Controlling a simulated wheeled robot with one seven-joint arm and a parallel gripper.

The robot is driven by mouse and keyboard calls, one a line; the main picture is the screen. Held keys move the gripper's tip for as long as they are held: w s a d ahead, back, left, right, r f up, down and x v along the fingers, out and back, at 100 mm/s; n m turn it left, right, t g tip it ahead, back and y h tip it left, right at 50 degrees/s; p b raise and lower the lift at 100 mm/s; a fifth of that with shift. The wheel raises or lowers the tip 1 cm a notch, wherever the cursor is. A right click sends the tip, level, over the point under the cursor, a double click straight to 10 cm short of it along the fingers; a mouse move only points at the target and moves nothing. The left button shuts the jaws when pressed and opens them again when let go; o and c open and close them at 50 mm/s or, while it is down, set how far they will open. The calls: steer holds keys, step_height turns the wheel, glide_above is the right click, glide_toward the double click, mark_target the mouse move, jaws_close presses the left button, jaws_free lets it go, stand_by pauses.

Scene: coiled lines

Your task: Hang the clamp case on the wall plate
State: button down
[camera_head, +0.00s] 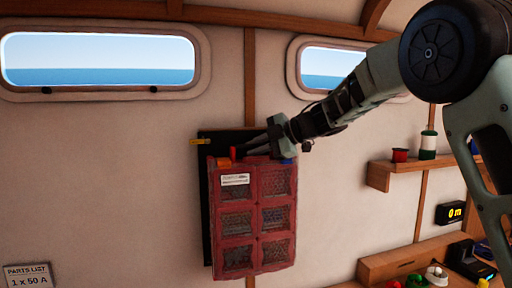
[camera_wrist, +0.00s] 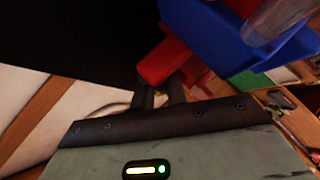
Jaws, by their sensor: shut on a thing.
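The clamp case (camera_head: 255,219) is a red, flat case with several see-through compartments and a white label. It hangs upright in front of the black wall plate (camera_head: 205,220), which shows along its left side and top. My gripper (camera_head: 262,148) is at the case's top edge, shut on its red handle. In the wrist view the gripper's dark fingers (camera_wrist: 160,92) meet this red handle (camera_wrist: 163,62), beside a blue part (camera_wrist: 215,35). The black plate (camera_wrist: 75,40) fills the upper left there. Whether the case touches or is hooked on the plate is hidden.
A yellow piece (camera_head: 200,141) sticks out at the plate's upper left. To the right, a wooden shelf (camera_head: 400,166) holds spools, above a bench with small items (camera_head: 425,279). A parts list sign (camera_head: 28,276) is at lower left. The wall left of the plate is clear.

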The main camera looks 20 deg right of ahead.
steer(key=shift+f+b, duration=0.4)
steer(key=shift+f, duration=0.3)
stand_by(0.7)
steer(key=c, duration=1.3)
jaws_free()
steer(key=shift+s+f, duration=0.1)
steer(key=shift+f, duration=0.1)
steer(key=b+v, duration=0.5)
steer(key=v, duration=1.2)
steer(key=shift+d+r, duration=0.25)
steer(key=shift+r, duration=0.05)
